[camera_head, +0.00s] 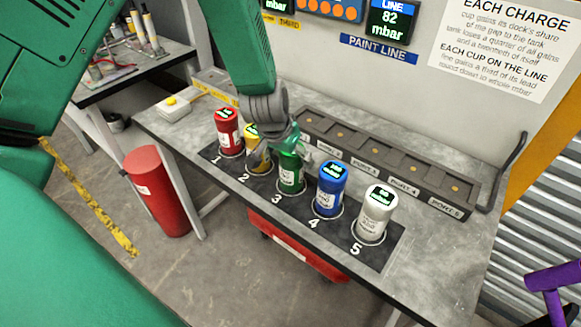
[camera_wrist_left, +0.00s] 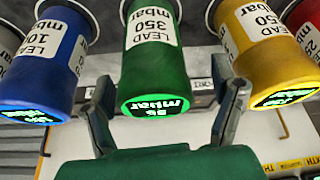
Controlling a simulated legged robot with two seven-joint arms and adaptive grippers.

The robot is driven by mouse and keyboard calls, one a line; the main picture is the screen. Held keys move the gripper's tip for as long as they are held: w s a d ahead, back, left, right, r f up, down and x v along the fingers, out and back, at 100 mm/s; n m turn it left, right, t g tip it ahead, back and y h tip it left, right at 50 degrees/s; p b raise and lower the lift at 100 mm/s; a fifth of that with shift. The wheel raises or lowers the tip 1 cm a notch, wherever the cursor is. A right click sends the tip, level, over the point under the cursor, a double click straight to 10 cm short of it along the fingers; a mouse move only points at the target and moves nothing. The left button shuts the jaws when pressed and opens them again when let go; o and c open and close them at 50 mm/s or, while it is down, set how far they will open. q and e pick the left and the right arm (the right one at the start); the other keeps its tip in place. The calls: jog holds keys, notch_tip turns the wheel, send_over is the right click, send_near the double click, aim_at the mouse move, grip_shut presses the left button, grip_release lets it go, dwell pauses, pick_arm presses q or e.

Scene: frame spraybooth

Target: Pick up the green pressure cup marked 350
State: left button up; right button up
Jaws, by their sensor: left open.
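The green cup (camera_head: 290,174) stands upright at spot 3 of the dark numbered mat (camera_head: 392,243) on the bench. In the left wrist view the green cup (camera_wrist_left: 155,65) shows a white label reading LEAD 350 mbar and a lit end display. My left gripper (camera_head: 279,145) is at the upper part of this cup, partly covering it and the yellow cup. In the left wrist view its fingers (camera_wrist_left: 168,98) are spread wide, one to each side of the green cup's display end. I cannot tell whether either finger touches it. My right gripper is not in view.
Red (camera_head: 229,134), yellow (camera_head: 259,160), blue (camera_head: 329,190) and pale grey (camera_head: 374,214) cups stand in the same row, with yellow and blue beside green. A dark dock rack (camera_head: 385,163) lies behind. A white box with a yellow button (camera_head: 172,106) sits left.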

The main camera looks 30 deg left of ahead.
pick_arm(q)
jog(key=shift+w+d+f, duration=0.15)
jog(key=shift+w+f, duration=0.1)
jog(key=shift+f, duration=0.25)
jog(key=shift+d, duration=0.25)
jog(key=c, duration=1.2)
jog(key=shift+a, duration=0.1)
jog(key=c, duration=0.6)
jog(key=shift+a, duration=0.15)
